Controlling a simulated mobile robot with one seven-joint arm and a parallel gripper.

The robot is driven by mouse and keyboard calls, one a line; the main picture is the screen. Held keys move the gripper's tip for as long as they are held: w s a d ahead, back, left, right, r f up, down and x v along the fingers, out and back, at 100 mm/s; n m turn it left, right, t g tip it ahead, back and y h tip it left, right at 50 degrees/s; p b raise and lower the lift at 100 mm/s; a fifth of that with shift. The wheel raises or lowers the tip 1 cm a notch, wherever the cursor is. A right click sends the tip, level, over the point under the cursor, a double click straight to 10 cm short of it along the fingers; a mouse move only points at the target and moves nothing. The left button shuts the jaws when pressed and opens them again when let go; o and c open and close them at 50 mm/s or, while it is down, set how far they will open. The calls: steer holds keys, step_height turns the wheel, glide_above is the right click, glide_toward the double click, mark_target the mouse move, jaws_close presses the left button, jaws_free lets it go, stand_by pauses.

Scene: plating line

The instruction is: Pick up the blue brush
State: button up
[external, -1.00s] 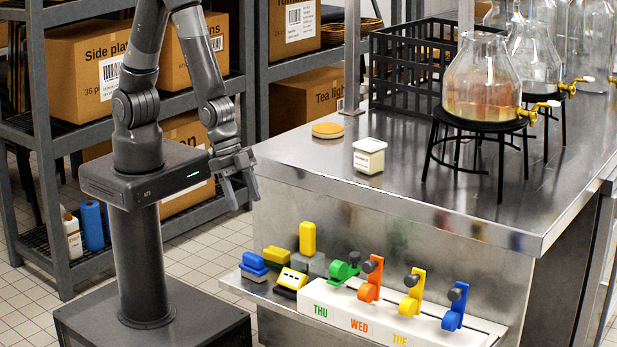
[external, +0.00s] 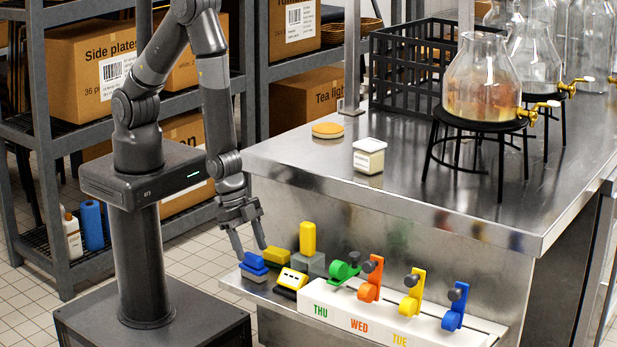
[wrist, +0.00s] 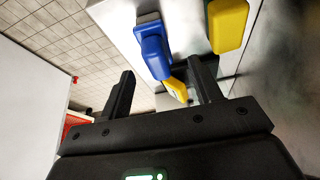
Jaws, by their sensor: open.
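The blue brush (external: 254,262) has a blue top over a grey base and lies at the left end of the low shelf in the external view. In the wrist view, the blue brush (wrist: 153,52) shows beyond the fingers, between their lines. My gripper (external: 251,251) is open, points down and hangs just above the blue brush in the external view. In the wrist view, my gripper (wrist: 162,70) has nothing between its fingers. I cannot tell from the external view exactly how far the fingertips are from the brush.
Beside the brush are a low yellow block (external: 277,257), an upright yellow block (external: 308,238) and a yellow-and-black item (external: 292,279). A white rack (external: 375,325) with coloured holders stands to the right. The steel counter (external: 300,160) rises behind the shelf.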

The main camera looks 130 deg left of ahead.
mark_target(252, 255)
steer(key=shift+x, duration=2.7)
steer(key=shift+d, duration=0.15)
steer(key=c, duration=1.1)
